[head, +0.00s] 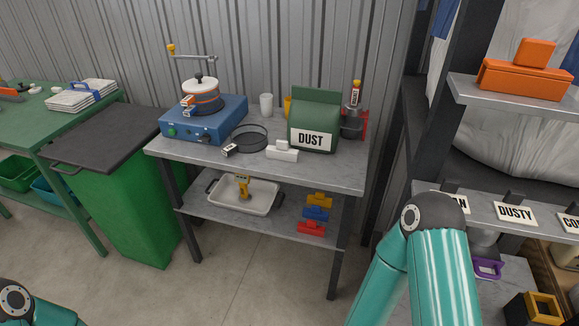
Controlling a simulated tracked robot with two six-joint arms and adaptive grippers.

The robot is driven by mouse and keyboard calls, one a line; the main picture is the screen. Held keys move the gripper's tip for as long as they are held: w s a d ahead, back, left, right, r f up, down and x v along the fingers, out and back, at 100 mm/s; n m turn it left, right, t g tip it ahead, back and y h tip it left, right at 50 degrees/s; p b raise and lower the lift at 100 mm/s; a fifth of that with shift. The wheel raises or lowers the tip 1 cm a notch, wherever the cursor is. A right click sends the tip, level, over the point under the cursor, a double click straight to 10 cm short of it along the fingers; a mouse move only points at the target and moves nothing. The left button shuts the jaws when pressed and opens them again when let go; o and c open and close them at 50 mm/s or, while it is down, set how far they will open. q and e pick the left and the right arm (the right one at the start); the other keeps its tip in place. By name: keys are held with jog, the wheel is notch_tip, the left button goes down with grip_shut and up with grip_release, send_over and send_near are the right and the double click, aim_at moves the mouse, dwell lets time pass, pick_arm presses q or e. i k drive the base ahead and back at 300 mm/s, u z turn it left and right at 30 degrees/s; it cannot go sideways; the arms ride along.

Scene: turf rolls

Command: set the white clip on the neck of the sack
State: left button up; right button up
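The green sack (316,103) stands upright at the right of the grey workbench, with a DUST label on its front and a flat, folded-looking top. A white block-like piece (283,152), which looks like the white clip, lies on the bench just in front of the sack's lower left. It is apart from the sack's neck. Neither gripper shows. Only a teal part of my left arm shows at the bottom left corner, and teal links of my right arm show at the lower right.
The workbench (343,178) also holds a blue machine (204,122), a black ring (250,138), a white cup (266,105) and a dark tool (352,123) beside the sack. Its lower shelf has a white tray (256,203) and coloured clips (316,213). Right are shelves with an orange box (525,80).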

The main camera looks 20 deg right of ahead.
aim_at(316, 96)
jog(key=u, duration=1.65)
jog(key=i, duration=1.3)
jog(key=z, duration=2.3)
jog(key=i, duration=1)
jog(key=u, duration=0.05)
